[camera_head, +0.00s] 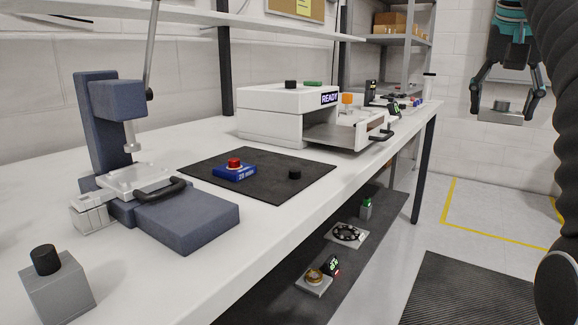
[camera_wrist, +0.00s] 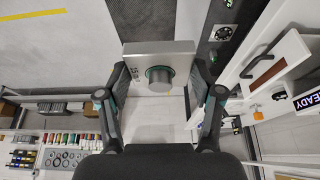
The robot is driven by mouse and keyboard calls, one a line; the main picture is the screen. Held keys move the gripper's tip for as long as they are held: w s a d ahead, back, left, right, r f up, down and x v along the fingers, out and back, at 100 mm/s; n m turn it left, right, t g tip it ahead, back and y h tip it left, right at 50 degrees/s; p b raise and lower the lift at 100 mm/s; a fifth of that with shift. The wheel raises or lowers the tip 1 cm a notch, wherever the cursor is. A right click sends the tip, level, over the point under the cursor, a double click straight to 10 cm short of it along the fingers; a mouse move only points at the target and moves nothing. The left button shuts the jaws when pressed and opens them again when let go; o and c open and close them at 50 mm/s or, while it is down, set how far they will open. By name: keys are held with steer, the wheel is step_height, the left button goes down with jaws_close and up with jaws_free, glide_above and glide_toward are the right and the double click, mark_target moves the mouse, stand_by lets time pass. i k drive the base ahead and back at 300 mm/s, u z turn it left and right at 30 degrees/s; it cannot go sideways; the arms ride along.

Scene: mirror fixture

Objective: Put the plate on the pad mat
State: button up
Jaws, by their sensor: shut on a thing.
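My gripper (camera_head: 502,104) is at the upper right, away from the bench, shut on a grey metal plate (camera_head: 500,117) that hangs level in the air. A flat black mat (camera_head: 262,183) lies on the white bench, far left of my gripper. On it are a blue block (camera_head: 234,173) marked "20 mm" with a red knob and a small black knob (camera_head: 295,174).
A blue press (camera_head: 188,218) stands left of the mat, with a grey block (camera_head: 57,290) in front. A white machine reading "READY" (camera_head: 285,103) stands behind the mat. A lower shelf (camera_head: 380,208) holds small items. Floor right of the bench has free room.

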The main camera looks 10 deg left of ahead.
mark_target(269, 159)
steer(key=z, duration=1.25)
steer(key=i, duration=2.4)
steer(key=u, duration=4.55)
steer(key=i, duration=0.5)
steer(key=z, duration=0.1)
